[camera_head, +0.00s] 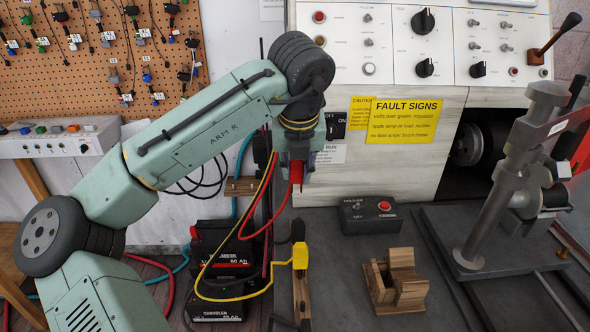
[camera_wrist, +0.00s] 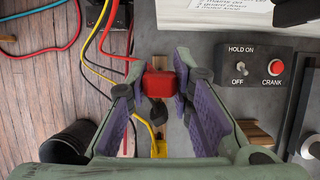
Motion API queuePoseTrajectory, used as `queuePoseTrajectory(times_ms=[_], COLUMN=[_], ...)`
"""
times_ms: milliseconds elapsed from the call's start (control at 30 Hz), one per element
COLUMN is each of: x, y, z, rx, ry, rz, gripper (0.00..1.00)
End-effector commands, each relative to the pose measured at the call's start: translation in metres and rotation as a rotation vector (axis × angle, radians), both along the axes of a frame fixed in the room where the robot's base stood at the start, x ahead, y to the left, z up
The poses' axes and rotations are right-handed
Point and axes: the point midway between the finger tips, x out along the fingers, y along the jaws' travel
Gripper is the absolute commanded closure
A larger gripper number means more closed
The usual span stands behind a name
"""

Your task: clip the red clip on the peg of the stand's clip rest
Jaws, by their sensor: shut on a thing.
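The red clip (camera_head: 297,173) hangs from my gripper (camera_head: 298,158), high above the bench's left part. In the wrist view my gripper (camera_wrist: 160,90) has its purple-padded fingers on either side of the red clip (camera_wrist: 160,84), shut on it, with a red cable running off to the upper left. Below it, a yellow clip (camera_head: 300,256) sits at a wooden strip (camera_head: 301,295); it also shows in the wrist view (camera_wrist: 159,149). A small wooden block (camera_head: 240,187) is by a tall dark post (camera_head: 262,150). I cannot clearly make out the peg of the clip rest.
Two black batteries (camera_head: 225,250) stand left of the strip, with yellow and red cables looping nearby. A black switch box (camera_head: 370,215), a wooden cradle (camera_head: 396,281) and a metal test stand (camera_head: 500,190) are to the right. The control panel (camera_head: 430,45) rises behind.

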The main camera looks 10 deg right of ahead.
Motion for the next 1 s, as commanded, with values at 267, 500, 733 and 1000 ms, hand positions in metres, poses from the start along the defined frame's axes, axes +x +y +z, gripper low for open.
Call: queuePoseTrajectory(times_ms=[267,500,733,1000], x=[0.000,0.000,-0.001,-0.001], y=[0.000,0.000,0.000,0.000], z=[-0.032,-0.063,-0.074,-0.072], rx=[-0.001,-0.001,-0.002,-0.002], ry=[-0.001,-0.002,0.000,0.000], rz=[0.001,0.002,0.001,0.001], gripper=[0.92,0.92,0.92,0.92])
